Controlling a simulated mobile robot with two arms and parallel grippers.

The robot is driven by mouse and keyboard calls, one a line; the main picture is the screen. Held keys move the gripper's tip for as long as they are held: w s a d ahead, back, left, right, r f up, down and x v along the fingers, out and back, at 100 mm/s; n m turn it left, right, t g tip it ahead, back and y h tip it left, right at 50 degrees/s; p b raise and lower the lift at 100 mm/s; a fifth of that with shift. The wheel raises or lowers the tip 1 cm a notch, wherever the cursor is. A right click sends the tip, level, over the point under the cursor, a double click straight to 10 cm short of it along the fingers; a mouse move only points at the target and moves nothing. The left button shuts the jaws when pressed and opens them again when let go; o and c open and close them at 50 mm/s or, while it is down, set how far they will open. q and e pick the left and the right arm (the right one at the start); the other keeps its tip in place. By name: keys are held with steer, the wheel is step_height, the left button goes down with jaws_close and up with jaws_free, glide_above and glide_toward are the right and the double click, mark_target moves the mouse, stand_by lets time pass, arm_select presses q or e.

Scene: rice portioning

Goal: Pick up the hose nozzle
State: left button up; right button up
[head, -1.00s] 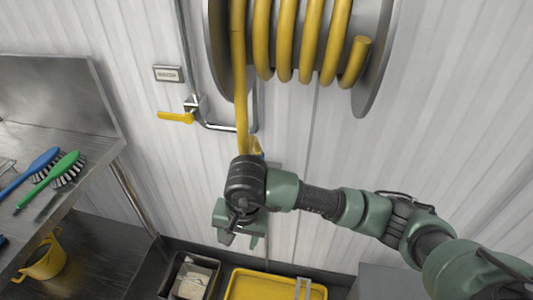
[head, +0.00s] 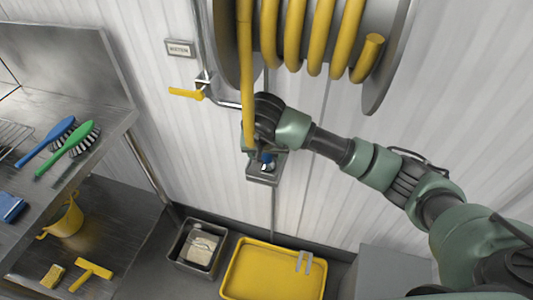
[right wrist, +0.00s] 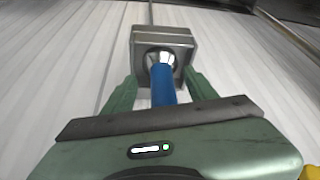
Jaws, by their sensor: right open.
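The hose nozzle, blue with a shiny metal tip, sits in a grey wall holder (head: 262,178). Only a small blue part of the nozzle (head: 267,158) shows in the head view, beside my right wrist. In the right wrist view the nozzle (right wrist: 163,86) points tip-first into the holder (right wrist: 150,38). My right gripper (right wrist: 161,84) is open, with one green finger on each side of the nozzle and some space between. In the head view the right gripper (head: 257,148) is at the holder, its fingers mostly hidden. My left gripper is not in view.
A yellow hose (head: 245,70) hangs from the wall reel (head: 388,70) beside my right wrist. A yellow-handled valve (head: 186,93) is to the left. Below are a grey bin (head: 178,252) and a yellow tray (head: 240,285). A steel table (head: 110,120) with brushes stands left.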

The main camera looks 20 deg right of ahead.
steer(key=w, duration=0.1)
steer(key=w+p, duration=0.1)
steer(key=w+d, duration=0.1)
steer(key=shift+f+p, duration=0.3)
steer(key=shift+w+f, duration=0.1)
steer(key=shift+f, duration=0.2)
jaws_close()
steer(key=shift+r, duration=0.1)
steer(key=shift+w, duration=0.1)
